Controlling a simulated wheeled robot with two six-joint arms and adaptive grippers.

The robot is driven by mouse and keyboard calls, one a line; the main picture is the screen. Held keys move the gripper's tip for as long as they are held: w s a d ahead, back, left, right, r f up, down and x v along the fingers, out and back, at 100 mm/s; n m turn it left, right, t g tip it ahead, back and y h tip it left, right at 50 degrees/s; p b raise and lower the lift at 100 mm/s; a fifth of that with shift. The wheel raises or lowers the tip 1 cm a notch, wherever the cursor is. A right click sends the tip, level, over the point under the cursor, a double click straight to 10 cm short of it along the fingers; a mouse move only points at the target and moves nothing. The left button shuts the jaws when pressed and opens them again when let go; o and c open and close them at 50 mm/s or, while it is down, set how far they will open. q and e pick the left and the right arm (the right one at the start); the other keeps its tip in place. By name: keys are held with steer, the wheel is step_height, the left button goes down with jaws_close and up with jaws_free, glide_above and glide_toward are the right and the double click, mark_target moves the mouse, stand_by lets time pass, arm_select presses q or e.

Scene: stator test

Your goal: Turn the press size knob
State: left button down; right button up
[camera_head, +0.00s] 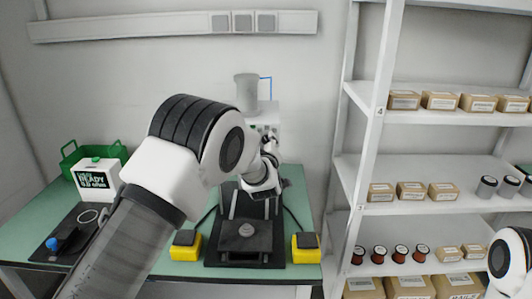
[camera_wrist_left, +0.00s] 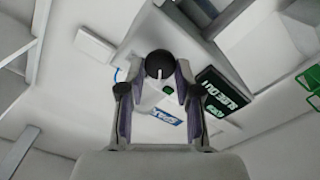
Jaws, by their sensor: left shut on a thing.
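The press stands on the green table at the back wall, with a grey cylinder (camera_head: 246,88) on top and a dark base (camera_head: 240,240) below. My left gripper (camera_head: 268,143) is raised in front of the upper part of the press, which my arm partly covers. In the left wrist view, my left gripper (camera_wrist_left: 158,76) is shut on a dark round knob (camera_wrist_left: 158,62), with one finger on each side. A green round button (camera_wrist_left: 168,90) and a blue label (camera_wrist_left: 166,117) show on the white panel there. My right gripper is not seen; only part of my right arm shows at the right edge.
Two yellow boxes (camera_head: 185,252) (camera_head: 305,254) with dark tops flank the press base. A white tester reading READY (camera_head: 93,181) and a green crate (camera_head: 70,158) are at left on the table (camera_head: 150,272). Shelves (camera_head: 430,165) with boxes and spools stand at right.

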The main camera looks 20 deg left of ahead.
arm_select(q)
steer(key=shift+r+n+b, duration=0.2)
steer(key=shift+n+b, duration=0.55)
steer(key=shift+n, duration=0.05)
steer(key=c, duration=1.1)
jaws_free()
steer(key=o, duration=0.3)
steer(key=shift+w, duration=0.15)
steer(key=shift+w+f, duration=0.1)
steer(key=shift+f, duration=0.1)
steer(key=v, duration=0.7)
steer(key=shift+s, duration=0.3)
